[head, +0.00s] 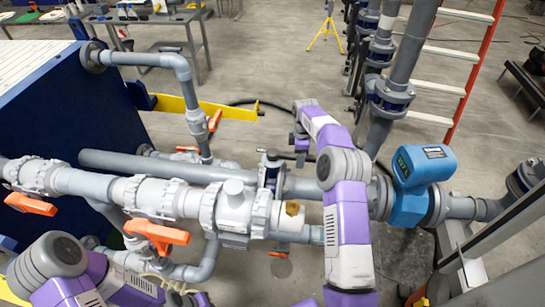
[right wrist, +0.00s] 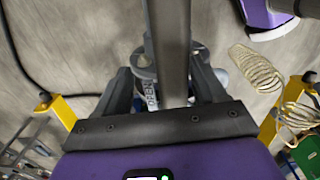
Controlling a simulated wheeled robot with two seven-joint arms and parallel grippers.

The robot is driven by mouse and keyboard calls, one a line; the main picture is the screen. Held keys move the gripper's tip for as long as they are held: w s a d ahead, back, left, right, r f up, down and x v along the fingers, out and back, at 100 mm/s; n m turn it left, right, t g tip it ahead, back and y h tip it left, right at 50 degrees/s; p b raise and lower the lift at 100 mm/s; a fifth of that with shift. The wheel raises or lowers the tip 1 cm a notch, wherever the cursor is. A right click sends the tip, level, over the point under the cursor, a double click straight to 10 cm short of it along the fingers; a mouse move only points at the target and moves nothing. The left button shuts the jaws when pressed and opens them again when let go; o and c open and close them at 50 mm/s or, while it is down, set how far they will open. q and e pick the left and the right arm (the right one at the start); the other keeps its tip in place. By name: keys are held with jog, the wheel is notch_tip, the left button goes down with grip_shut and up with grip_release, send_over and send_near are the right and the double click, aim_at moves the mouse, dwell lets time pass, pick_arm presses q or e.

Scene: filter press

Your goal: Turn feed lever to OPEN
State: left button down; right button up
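The feed lever (right wrist: 168,50) is a long grey bar running between the fingers of my right gripper (right wrist: 165,88) in the right wrist view. A plate lettered OPEN (right wrist: 152,96) shows beside the bar, behind it. The fingers stand on either side of the bar, apart, and I see no firm grip. In the head view my right gripper (head: 301,150) is at the dark lever of the upright valve (head: 270,170) on the grey pipe; the arm hides part of it. My left arm is at the bottom left; its fingers do not show clearly.
Orange-handled valves (head: 157,236) sit on the nearer pipes. A blue meter (head: 422,165) is right of my right arm. A yellow bracket (head: 205,106), a red-railed ladder (head: 468,85) and tall vertical pipes stand behind. Open floor lies beyond the pipes.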

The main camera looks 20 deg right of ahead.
jog(key=shift+s+a, duration=0.1)
jog(key=shift+s, duration=0.1)
jog(key=shift+r, duration=0.3)
notch_tip(320, 180, up, 6)
jog(key=p, duration=0.2)
jog(key=shift+f+p, duration=0.2)
jog(key=shift+p, duration=0.1)
jog(key=shift+r, duration=0.35)
